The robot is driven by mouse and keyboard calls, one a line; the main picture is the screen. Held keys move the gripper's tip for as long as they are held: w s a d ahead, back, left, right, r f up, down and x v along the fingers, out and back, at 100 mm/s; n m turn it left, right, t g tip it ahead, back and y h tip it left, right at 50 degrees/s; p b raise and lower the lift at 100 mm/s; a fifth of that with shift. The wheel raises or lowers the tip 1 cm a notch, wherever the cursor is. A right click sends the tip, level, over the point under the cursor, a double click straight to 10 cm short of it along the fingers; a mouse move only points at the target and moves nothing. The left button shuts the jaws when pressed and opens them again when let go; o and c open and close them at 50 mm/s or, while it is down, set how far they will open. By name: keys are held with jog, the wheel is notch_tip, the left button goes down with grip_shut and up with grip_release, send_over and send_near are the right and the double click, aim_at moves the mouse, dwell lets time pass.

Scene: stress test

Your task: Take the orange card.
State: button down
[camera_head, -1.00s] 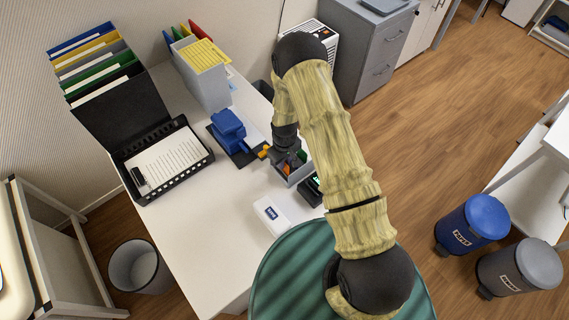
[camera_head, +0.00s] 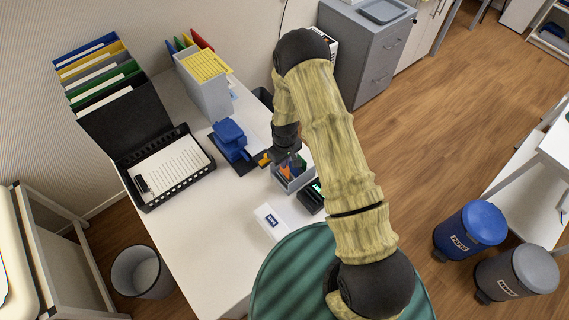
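A small grey open box (camera_head: 297,184) stands at the right edge of the white desk. Several coloured cards stand in it, among them an orange card (camera_head: 285,173) at its left and green ones at its right. My gripper (camera_head: 285,158) is dark and hangs at the box's far side, close above the cards. My own arm covers part of the box and the gripper. The fingers are too small and dark to tell whether they are open or touch a card. A small yellow-orange piece (camera_head: 265,160) shows just left of the gripper; I cannot tell what it is.
A blue object (camera_head: 230,136) sits on a dark mat left of the gripper. A black device (camera_head: 311,197) and a white box (camera_head: 272,220) lie nearer me. A black paper tray (camera_head: 190,177) and grey file holder (camera_head: 206,90) stand farther left. The desk's near left is clear.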

jog(key=shift+r, duration=0.1)
jog(key=shift+r+p, duration=1.4)
jog(key=shift+r, duration=1.05)
